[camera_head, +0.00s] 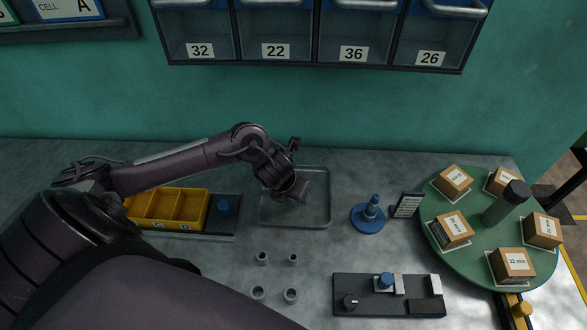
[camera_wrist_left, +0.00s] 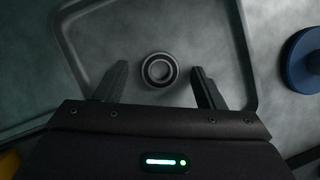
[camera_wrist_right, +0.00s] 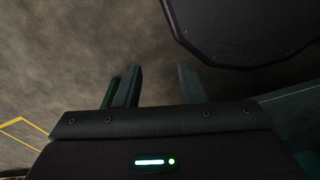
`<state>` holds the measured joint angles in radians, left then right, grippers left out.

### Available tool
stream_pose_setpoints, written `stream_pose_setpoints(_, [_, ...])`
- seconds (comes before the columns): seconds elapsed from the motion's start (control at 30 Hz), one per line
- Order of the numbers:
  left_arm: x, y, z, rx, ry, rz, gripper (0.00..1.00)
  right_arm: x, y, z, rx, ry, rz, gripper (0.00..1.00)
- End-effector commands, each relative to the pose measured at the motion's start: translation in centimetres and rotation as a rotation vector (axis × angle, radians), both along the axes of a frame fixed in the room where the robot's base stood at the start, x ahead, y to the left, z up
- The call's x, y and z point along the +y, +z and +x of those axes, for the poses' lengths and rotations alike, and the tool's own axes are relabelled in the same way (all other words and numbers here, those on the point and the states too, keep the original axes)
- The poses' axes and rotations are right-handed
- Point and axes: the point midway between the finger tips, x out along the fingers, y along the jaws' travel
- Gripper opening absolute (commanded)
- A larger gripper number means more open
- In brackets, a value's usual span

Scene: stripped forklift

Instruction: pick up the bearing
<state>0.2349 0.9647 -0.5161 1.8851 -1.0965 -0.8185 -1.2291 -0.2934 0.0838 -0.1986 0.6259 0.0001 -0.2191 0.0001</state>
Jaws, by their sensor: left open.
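The bearing (camera_wrist_left: 160,70) is a dark ring with a lighter rim and an open middle. It lies in the shallow grey tray (camera_head: 322,218), whose rim also shows in the left wrist view (camera_wrist_left: 240,55). My left gripper (camera_wrist_left: 160,72) is open above the tray, with the bearing appearing between its two fingers and apart from both. In the head view my left gripper (camera_head: 292,196) is over the tray and hides the bearing. My right gripper (camera_wrist_right: 160,70) is open and empty, facing the floor; it is not in the head view.
Yellow bins (camera_head: 167,208) stand left of the tray. A blue stand (camera_head: 368,217) is on its right, then a green turntable (camera_head: 470,262) with small boxes. Several small metal rings (camera_head: 290,295) and a dark fixture plate (camera_head: 365,302) are in front. Numbered drawers (camera_head: 275,35) hang above.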

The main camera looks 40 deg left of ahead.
Motion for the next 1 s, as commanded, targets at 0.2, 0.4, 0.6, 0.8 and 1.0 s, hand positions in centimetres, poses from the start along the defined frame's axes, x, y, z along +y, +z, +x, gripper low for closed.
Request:
stream_pose_setpoints(0.2, [0.0, 0.0, 0.0, 0.000, 0.000, 0.000, 0.59, 0.8, 0.0, -0.2, 0.003, -0.003, 0.010, 0.36])
stream_pose_setpoints(0.4, [0.0, 0.0, 0.0, -0.001, 0.000, 0.000, 0.33, 0.8, -0.1, -0.9, 0.013, -0.002, 0.010, 0.36])
stream_pose_setpoints(0.6, [0.0, 0.0, 0.0, -0.001, 0.001, 0.000, 0.24, 0.6, -0.1, -1.1, 0.017, -0.001, 0.007, 0.36])
stream_pose_setpoints(0.8, [0.0, 0.5, 0.1, -0.003, 0.001, -0.001, 0.24, 0.2, -0.1, -1.1, 0.017, 0.001, 0.002, 0.36])
stream_pose_setpoints(1.0, [0.0, 4.0, 0.3, -0.009, -0.003, -0.001, 0.24, 0.1, 0.2, -1.1, 0.016, 0.001, 0.000, 0.36])
